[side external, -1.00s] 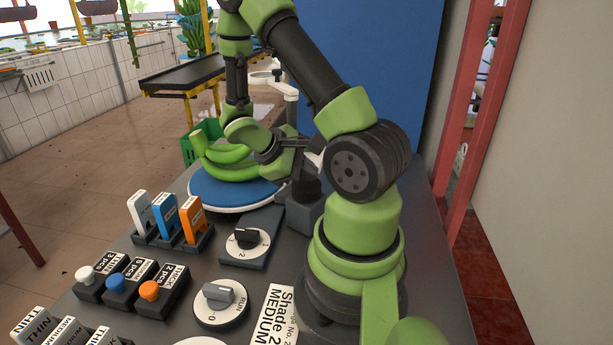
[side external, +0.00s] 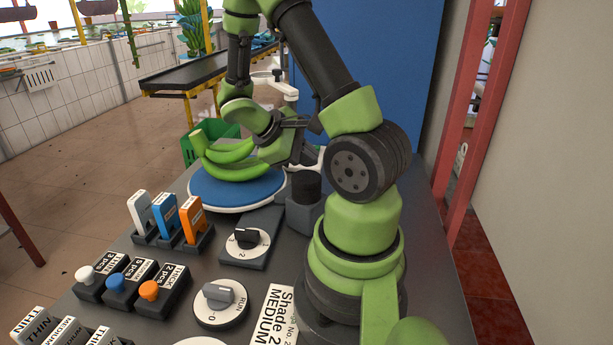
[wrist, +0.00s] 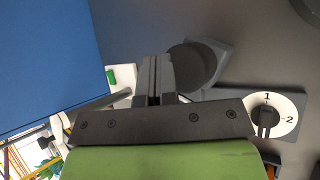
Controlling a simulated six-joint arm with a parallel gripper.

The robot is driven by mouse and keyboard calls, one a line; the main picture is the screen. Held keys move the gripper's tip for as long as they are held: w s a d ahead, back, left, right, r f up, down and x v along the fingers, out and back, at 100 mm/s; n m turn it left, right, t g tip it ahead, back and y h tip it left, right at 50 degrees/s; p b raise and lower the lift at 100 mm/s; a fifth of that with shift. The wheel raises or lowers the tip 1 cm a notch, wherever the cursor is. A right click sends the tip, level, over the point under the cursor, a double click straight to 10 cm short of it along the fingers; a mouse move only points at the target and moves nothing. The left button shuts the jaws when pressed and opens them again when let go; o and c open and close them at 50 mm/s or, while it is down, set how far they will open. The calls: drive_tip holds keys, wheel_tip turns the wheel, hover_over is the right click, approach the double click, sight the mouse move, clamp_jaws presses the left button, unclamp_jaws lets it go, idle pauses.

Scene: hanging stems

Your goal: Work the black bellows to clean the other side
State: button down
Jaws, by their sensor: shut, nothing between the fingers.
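The black bellows (side external: 306,187) is a dark cylinder standing on a grey block beside the blue round pad. In the wrist view it is the dark round top (wrist: 190,68), just right of my fingertips. My gripper (wrist: 155,72) is shut and empty, its fingers together.
A RUN dial (side external: 220,300), coloured tags (side external: 165,215) and a Shade card (side external: 276,318) lie nearer. A green crate (side external: 205,142) and blue panel (side external: 385,70) stand behind.

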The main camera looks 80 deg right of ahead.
sight(306, 178)
drive_tip(key=shift+r, duration=2.2)
idle(0.8)
wheel_tip(306, 178, up, 4)
drive_tip(key=shift+f, duration=0.1)
drive_tip(key=shift+f, duration=0.1)
drive_tip(key=shift+f, duration=4.35)
drive_tip(key=shift+f, duration=0.4)
